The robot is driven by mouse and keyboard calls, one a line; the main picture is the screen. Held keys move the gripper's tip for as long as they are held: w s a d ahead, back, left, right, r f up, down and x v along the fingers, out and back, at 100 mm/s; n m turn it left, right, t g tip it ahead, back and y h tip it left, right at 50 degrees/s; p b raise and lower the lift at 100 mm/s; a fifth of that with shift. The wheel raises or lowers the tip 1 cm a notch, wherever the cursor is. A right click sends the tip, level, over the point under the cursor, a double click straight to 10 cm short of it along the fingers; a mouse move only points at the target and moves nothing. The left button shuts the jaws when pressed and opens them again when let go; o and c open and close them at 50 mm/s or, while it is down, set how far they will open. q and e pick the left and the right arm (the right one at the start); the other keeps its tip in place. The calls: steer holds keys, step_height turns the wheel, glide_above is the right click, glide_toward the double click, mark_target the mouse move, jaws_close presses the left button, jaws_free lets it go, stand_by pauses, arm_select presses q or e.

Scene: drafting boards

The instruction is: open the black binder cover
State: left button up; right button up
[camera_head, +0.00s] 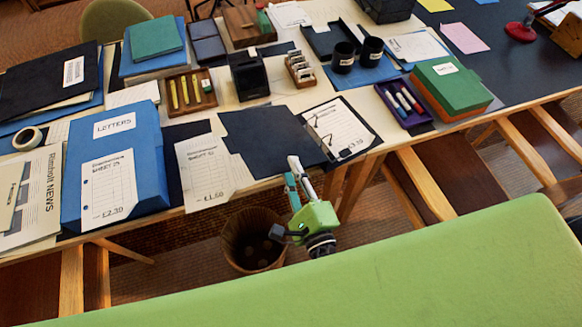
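A black binder lies on the table near its front edge, with its black cover (268,137) spread flat to the left. The cover overlaps part of a white price sheet (206,172). To the right of the cover, a ringed white page (341,130) lies face up on the binder's dark right half. My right gripper (285,197) is in front of the table edge, just below the cover in the picture. Its fingers look spread apart with nothing between them. It appears apart from the binder. My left gripper is not in view.
A blue LETTERS box file (115,165) stands left of the binder. A purple pen tray (403,103) and green box (450,88) are at right. Black cups (343,57) stand behind. A bin (252,240) is below the table, and a green surface (400,270) spans the foreground.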

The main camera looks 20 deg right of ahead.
steer(key=shift+s, duration=0.1)
steer(key=s+d, duration=0.1)
steer(key=s, duration=1.4)
steer(key=shift+s, duration=0.35)
stand_by(0.6)
steer(key=shift+d, duration=0.1)
steer(key=shift+p, duration=0.3)
